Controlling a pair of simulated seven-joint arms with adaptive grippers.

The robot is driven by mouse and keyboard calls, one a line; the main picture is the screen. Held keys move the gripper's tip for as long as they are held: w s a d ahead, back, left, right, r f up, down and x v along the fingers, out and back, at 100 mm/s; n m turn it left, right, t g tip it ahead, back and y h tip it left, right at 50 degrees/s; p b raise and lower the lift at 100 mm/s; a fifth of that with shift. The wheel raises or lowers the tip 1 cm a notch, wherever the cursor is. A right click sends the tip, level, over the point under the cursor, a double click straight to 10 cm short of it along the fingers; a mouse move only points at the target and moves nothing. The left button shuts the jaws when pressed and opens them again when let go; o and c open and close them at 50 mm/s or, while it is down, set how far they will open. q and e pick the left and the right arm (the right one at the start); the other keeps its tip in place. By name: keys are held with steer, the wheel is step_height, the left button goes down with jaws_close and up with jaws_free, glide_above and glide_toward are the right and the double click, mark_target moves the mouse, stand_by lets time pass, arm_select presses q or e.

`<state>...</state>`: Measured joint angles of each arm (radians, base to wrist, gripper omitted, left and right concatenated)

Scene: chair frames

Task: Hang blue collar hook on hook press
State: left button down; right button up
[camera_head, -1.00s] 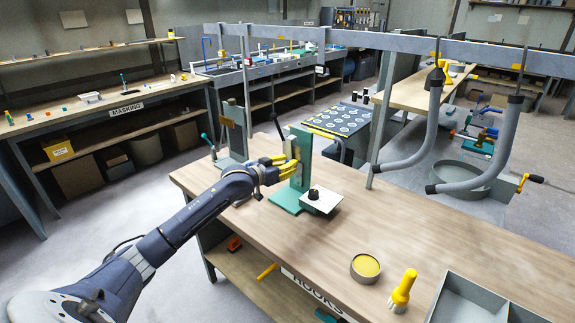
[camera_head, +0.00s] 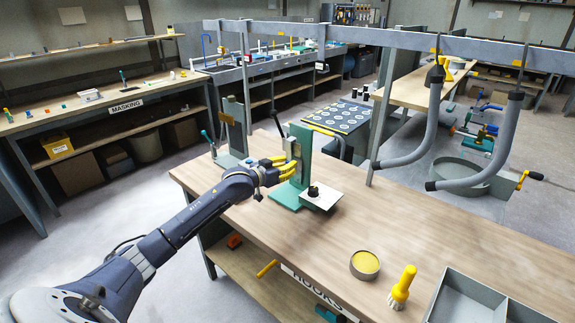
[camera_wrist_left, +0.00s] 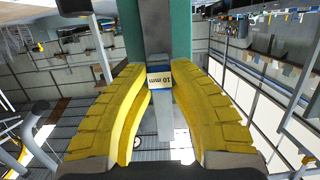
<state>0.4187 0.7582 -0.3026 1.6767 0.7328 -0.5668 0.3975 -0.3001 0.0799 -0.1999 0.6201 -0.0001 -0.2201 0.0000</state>
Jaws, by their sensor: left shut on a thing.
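The green hook press (camera_head: 302,150) stands upright on the wooden bench, with a white plate and a dark knob on its front. My left gripper (camera_head: 284,167) is at the left side of its column. In the left wrist view its curved yellow fingers (camera_wrist_left: 155,88) are shut on a small piece with a blue collar and a white "10 mm" label, the blue collar hook (camera_wrist_left: 160,77). A grey strip runs above and below the label, in front of the green column (camera_wrist_left: 182,40). I cannot tell whether the hook rests on the press. My right gripper is not in view.
A second, grey upright stand (camera_head: 230,130) is behind and left of the press. A round yellow tin (camera_head: 365,265), a yellow-handled brush (camera_head: 402,287) and a grey tray (camera_head: 480,297) sit at the bench's front right. The bench between press and tin is clear.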

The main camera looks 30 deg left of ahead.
arm_select(q)
steer(key=shift+f, duration=0.25)
steer(key=c, duration=1.2)
jaws_free()
steer(key=v, duration=0.8)
stand_by(0.8)
